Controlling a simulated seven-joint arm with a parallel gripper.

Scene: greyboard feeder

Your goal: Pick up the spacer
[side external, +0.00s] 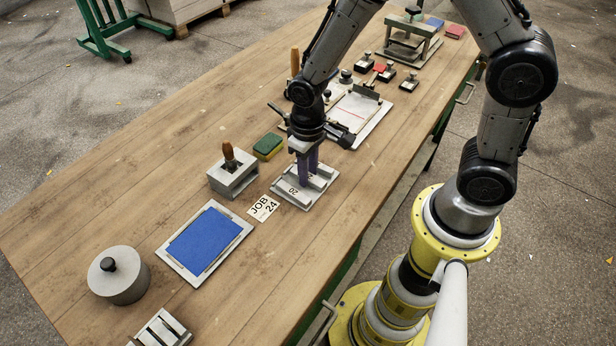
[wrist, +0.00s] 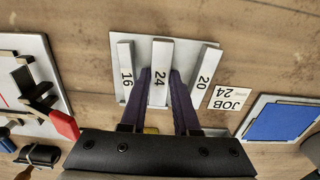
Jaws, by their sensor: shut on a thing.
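Three light grey spacer bars lie side by side on a pale tray (side external: 292,203), which also shows in the wrist view (wrist: 119,38). In the wrist view they are marked 16 (wrist: 126,62), 24 (wrist: 160,55) and 20 (wrist: 206,66). A white card (side external: 263,208) reading JOB 24 lies beside the tray; it also shows in the wrist view (wrist: 229,98). My gripper (wrist: 162,76), with purple fingers, is shut on the middle spacer, 24, one finger on each side. In the side view my gripper (side external: 308,172) points down at the tray. I cannot tell whether the spacer is clear of the tray.
A grey block with a wooden-handled tool (side external: 233,178) and a green-yellow sponge (side external: 268,146) stand close by. A board with a blue pad (side external: 207,240) and a round weight (side external: 118,277) are toward the lower left. A clamp board (side external: 372,122) lies behind. Bare wood surrounds them.

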